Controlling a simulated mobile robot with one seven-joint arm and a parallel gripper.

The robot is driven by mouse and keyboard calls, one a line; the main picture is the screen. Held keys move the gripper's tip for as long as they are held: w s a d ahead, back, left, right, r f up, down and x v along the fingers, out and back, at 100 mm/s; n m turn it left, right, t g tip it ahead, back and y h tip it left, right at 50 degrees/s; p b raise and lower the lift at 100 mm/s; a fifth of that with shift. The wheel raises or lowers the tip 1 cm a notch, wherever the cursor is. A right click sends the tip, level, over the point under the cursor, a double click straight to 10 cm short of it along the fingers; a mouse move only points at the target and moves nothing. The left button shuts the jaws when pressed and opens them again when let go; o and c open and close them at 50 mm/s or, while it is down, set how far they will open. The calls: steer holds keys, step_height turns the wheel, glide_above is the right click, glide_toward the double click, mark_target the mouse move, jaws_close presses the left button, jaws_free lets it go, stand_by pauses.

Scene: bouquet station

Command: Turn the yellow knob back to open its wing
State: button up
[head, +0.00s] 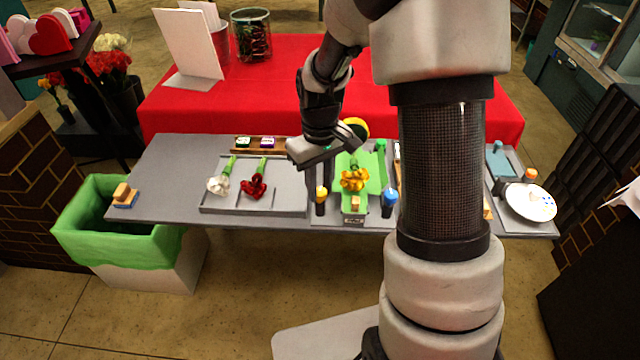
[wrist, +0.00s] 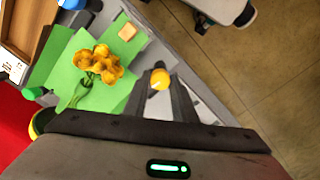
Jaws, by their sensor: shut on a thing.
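The yellow knob (head: 321,194) stands at the front left of the bouquet fixture, on a dark post. It also shows in the wrist view (wrist: 160,79), between the two fingertips. My gripper (head: 321,184) reaches down from above and is shut on the yellow knob. Beside it, a green sheet (head: 348,200) carries an orange-yellow flower bunch (head: 354,179), seen also in the wrist view (wrist: 98,63). The blue knob (head: 389,195) stands on the fixture's right side, apart from my gripper. The yellow knob's wing is not clearly distinguishable.
A grey tray (head: 285,209) with a white and a red flower lies to the left. A small wooden block (head: 355,202) sits at the green sheet's front. A green-lined bin (head: 120,240) stands at the table's left end. My arm hides part of the right side.

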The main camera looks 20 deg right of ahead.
mark_target(320, 191)
steer(key=shift+n, duration=0.7)
steer(key=o, duration=1)
steer(key=shift+o, duration=0.2)
step_height(320, 191, up, 18)
steer(key=p, duration=0.2)
steer(key=shift+f, duration=0.25)
